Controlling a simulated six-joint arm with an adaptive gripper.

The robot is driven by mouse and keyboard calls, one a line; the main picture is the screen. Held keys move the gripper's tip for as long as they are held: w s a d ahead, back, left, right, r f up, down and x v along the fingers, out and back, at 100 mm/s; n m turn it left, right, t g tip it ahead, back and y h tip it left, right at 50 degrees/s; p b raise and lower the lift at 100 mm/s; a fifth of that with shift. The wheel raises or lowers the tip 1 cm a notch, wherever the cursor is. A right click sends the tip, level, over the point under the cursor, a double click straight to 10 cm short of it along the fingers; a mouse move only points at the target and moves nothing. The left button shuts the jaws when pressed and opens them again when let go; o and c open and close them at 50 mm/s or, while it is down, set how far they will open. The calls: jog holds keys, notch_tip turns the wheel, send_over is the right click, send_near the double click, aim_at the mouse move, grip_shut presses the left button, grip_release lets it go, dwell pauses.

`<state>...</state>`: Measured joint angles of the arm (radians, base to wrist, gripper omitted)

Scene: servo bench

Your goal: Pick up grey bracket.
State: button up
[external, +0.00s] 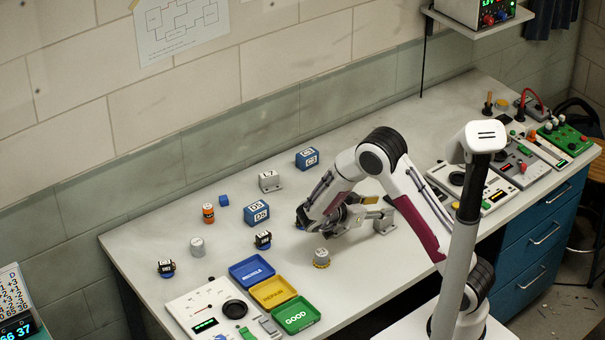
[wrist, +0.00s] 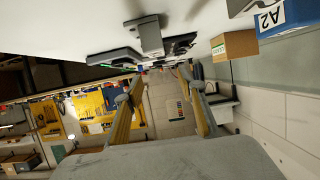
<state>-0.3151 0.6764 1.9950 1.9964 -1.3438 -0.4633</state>
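A grey bracket (external: 384,224) stands on the bench just right of my gripper (external: 360,212) in the external view. I take the grey upright piece on a flat foot in the upside-down wrist view (wrist: 150,36) to be the same bracket. My gripper points sideways, low over the bench, toward the bracket. In the wrist view its two fingers (wrist: 162,78) stand apart with nothing between them. The bracket lies beyond the fingertips there, toward the bench surface. Whether a finger touches it is hard to tell.
A brown box (wrist: 234,46) and a blue-and-white A2 block (wrist: 284,16) are near the bracket. Blue, yellow and green trays (external: 296,316) lie front left; control panels (external: 470,186) are right.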

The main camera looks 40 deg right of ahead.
aim_at(378, 219)
jog(key=shift+f, duration=0.4)
jog(key=shift+f, duration=0.1)
jog(key=shift+f, duration=1.8)
jog(key=shift+x, duration=1.05)
jog(key=shift+d, duration=0.45)
grip_shut()
